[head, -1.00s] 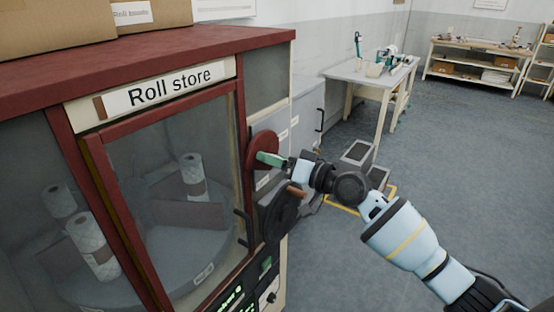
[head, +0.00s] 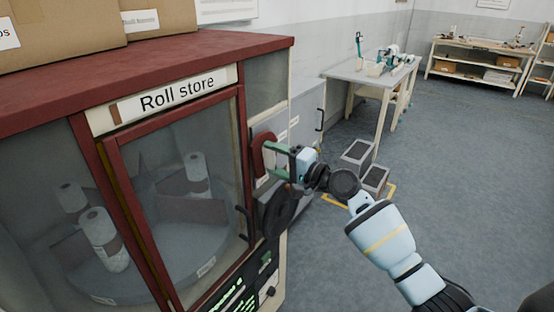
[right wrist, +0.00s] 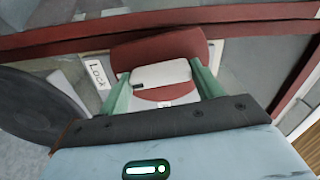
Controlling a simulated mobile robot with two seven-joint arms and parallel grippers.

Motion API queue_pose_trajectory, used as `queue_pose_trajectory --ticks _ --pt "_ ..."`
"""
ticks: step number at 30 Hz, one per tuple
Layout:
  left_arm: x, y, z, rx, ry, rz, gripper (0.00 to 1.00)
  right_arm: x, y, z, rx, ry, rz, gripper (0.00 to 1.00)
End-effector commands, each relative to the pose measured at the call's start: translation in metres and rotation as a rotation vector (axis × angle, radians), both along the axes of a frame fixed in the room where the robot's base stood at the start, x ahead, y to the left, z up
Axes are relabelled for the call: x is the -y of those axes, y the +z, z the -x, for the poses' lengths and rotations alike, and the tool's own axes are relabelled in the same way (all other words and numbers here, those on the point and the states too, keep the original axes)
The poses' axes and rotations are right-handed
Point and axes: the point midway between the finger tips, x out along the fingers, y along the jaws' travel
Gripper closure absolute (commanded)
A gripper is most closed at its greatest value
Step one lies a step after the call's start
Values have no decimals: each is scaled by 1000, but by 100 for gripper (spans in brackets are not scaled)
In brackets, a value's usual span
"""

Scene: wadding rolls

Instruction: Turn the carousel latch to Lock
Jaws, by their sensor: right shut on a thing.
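The carousel latch is a red rounded piece (head: 261,150) on the right side of the roll store (head: 178,92). In the right wrist view its red body (right wrist: 150,48) carries a pale plate (right wrist: 160,73), which lies between the two green fingers of my right gripper (right wrist: 161,84). A "Lock" label (right wrist: 97,73) shows left of the latch. In the head view my right gripper (head: 277,160) is shut on the latch, with one finger above the other. My left gripper is not in view.
A dark round part (head: 276,210) sits just below the latch. Behind the glass door several white rolls (head: 103,238) stand on the carousel. Two grey-topped boxes (head: 357,152) stand on the floor beyond my arm. A table (head: 370,72) is behind them. Open floor lies to the right.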

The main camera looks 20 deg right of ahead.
Motion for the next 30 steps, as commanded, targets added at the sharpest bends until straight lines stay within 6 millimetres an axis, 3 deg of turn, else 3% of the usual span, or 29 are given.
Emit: queue_pose_trajectory --ticks 10,26,27,30 --pt "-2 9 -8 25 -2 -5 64 0 1 0 -79 0 -103 57" --pt "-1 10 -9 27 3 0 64 0 0 0 -95 0 -123 57" --pt "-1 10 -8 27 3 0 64 0 0 0 -95 0 -123 31" --pt "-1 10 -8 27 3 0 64 0 0 0 -93 0 -121 18"
